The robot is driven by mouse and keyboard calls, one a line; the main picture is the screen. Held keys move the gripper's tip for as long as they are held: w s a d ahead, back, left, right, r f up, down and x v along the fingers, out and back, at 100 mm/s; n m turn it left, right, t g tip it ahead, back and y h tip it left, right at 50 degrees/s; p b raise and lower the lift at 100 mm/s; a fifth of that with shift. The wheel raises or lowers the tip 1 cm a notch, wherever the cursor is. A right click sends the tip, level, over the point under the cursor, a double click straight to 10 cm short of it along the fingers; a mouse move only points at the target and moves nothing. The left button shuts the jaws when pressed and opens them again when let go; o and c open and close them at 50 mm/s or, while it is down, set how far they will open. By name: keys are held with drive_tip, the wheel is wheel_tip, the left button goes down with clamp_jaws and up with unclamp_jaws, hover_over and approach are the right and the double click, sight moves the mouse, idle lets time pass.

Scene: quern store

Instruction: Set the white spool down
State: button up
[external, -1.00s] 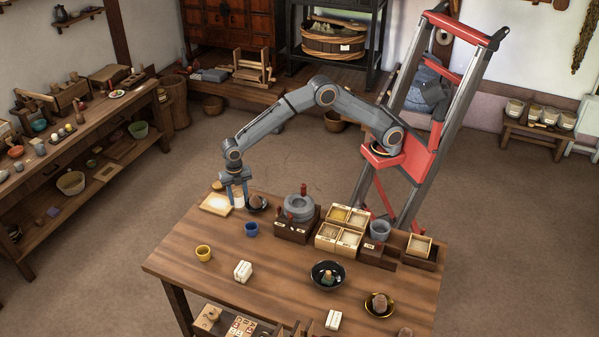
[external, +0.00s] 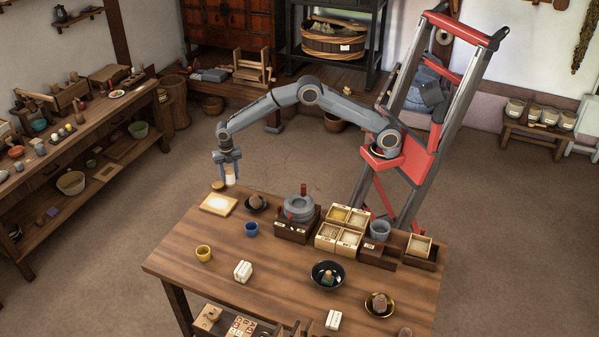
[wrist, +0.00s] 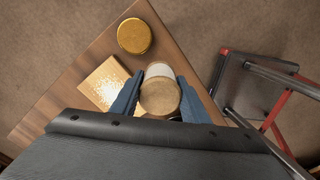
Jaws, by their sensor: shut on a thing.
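The white spool (external: 231,180) has a pale wooden end and hangs upright between the fingers of my gripper (external: 229,172). In the wrist view the round wooden end (wrist: 159,98) faces the camera, with a strip of white behind it. Both blue fingers of my gripper (wrist: 160,95) close on its sides. The spool is in the air above the far left corner of the wooden table (external: 190,245), apart from the top. A pale square board (external: 218,204) lies just below and in front of it.
A round wooden disc (external: 217,186) sits by the board at the table's corner. A dark dish (external: 256,204) with a brown lump stands to the right.

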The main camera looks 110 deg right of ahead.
sight(231, 182)
drive_tip(key=shift+f+p, duration=0.35)
drive_tip(key=shift+f, duration=1.9)
drive_tip(key=shift+f, duration=0.1)
drive_tip(key=o, duration=1.1)
